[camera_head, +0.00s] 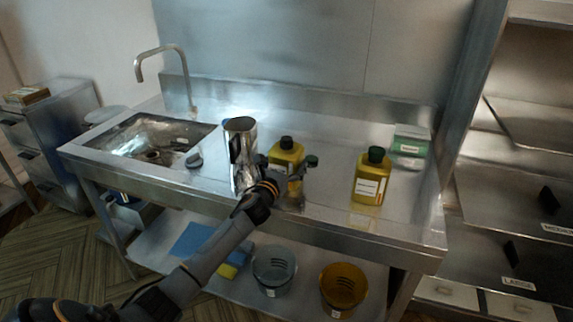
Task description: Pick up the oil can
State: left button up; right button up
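A tall shiny metal can (240,150) with a dark patch on its side stands upright on the steel counter, left of the middle. It looks like the oil can, but I cannot read any label on it. My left arm comes in from the lower left. Its wrist overlaps the can's lower right in the picture. My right gripper is out of view.
Another yellow bottle (371,178) and a green-and-white box (410,145) stand on the counter's right. A sink (125,128) with a tap (160,52) is at left. Grey (274,268) and amber (343,287) buckets sit on the lower shelf.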

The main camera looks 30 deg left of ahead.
aim_at(286, 151)
pick_arm(q)
jog(key=shift+r, duration=0.1)
jog(key=c, duration=0.9)
jog(key=shift+r, duration=0.1)
jog(key=shift+r, duration=0.55)
jog(key=r, duration=0.2)
jog(key=shift+s+d+r+p, duration=0.1)
jog(key=shift+s+r+p, duration=0.1)
jog(key=shift+r+p, duration=0.15)
jog(key=s+r, duration=0.1)
jog(key=s+d+r, duration=0.1)
jog(key=r, duration=0.1)
jog(key=s+d+r, duration=0.1)
jog(key=s+r, duration=0.1)
jog(key=shift+d+r+p, duration=0.25)
jog(key=shift+p, duration=0.1)
jog(key=s+d+r, duration=0.1)
jog(key=s, duration=0.1)
jog(key=s+d+r, duration=0.1)
jog(key=s+d, duration=0.1)
jog(key=s, duration=0.1)
jog(key=s+d+r, duration=0.1)
jog(key=s, duration=0.1)
jog(key=shift+s+d+r+b, duration=0.2)
jog(key=shift+d+b, duration=0.1)
jog(key=shift+d, duration=0.05)
